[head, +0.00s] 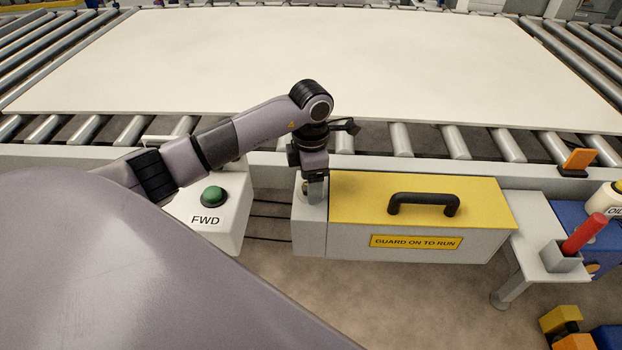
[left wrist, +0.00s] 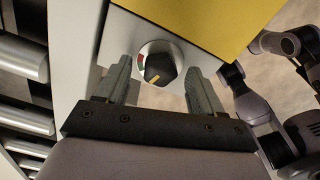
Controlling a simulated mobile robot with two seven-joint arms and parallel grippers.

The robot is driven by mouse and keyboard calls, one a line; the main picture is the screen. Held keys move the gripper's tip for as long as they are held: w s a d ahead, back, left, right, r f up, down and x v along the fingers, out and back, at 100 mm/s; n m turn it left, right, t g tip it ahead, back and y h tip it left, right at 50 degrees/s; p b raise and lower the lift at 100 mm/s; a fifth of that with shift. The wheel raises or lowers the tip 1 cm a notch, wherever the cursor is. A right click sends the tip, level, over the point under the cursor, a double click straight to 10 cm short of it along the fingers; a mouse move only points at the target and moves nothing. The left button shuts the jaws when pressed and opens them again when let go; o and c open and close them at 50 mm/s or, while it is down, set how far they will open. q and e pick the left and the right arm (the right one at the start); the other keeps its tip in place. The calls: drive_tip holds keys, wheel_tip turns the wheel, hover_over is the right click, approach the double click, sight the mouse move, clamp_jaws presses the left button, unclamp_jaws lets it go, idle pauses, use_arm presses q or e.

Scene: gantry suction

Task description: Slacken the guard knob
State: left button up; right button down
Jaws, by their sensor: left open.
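The guard knob (left wrist: 158,68) is black with a yellow pointer line, on a round pale dial with a red and a green mark. It sits on the grey end block (head: 310,232) of the guard housing. In the head view my left gripper (head: 314,190) points down at this block and mostly hides the knob. In the left wrist view my left gripper (left wrist: 158,76) is open, with one finger on each side of the knob. Gaps show between both fingers and the knob. My right gripper does not show.
The yellow guard cover (head: 350,195) with a black handle (head: 424,203) adjoins the block on the right. A grey box with a green FWD button (head: 212,195) stands left. Behind, a large pale board (head: 330,60) lies on rollers. A red-handled tool (head: 584,234) stands in a holder at right.

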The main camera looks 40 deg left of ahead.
use_arm(q)
drive_tip(key=c, duration=1.1)
drive_tip(key=shift+o, duration=0.2)
drive_tip(key=shift+n+p, duration=0.35)
drive_tip(key=shift+n, duration=2.95)
drive_tip(key=o, duration=1.1)
drive_tip(key=shift+c, duration=0.2)
